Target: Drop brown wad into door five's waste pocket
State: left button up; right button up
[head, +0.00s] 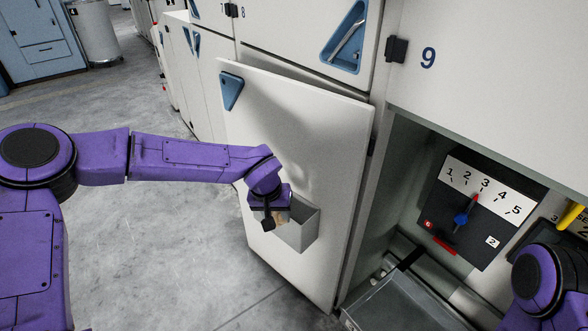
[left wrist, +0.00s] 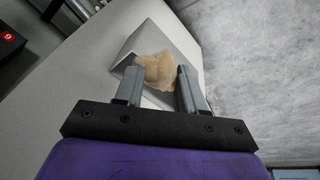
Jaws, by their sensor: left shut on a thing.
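The brown wad (left wrist: 157,68) is a pale tan, fluffy clump between the fingertips of my left gripper (left wrist: 158,86), which is shut on it. In the head view a bit of the wad (head: 283,216) shows beside the left gripper (head: 271,222), partly hidden by it. The grey waste pocket (head: 300,237) is an open-topped box on the inner face of a white door (head: 300,130) that stands swung open. The wad is at the pocket's mouth; I cannot tell if it touches the pocket (left wrist: 183,42). No number shows on this door. My right gripper is out of view.
Right of the door is an open compartment with a numbered dial panel (head: 475,210) and a grey tray (head: 400,305) low down. A closed panel marked 9 (head: 450,70) is above. Bare concrete floor (head: 170,240) lies left. My right arm shows at lower right.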

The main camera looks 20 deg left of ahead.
pick_arm(q)
jog(key=w+r+n+t+p, duration=0.2)
jog(key=w+r+n+t, duration=0.1)
jog(key=w, duration=0.6)
notch_tip(320, 180, down, 7)
jog(key=w+h+b, duration=0.1)
jog(key=w+b, duration=0.1)
jog(key=b, duration=0.6)
jog(key=shift+w+t+b, duration=0.3)
jog(key=shift+b, duration=0.1)
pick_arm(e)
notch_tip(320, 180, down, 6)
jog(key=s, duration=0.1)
pick_arm(q)
jog(key=o, duration=1.1)
jog(key=p+v, duration=0.1)
jog(key=v, duration=0.9)
jog(key=shift+s+r, duration=0.15)
jog(key=shift+s, duration=0.05)
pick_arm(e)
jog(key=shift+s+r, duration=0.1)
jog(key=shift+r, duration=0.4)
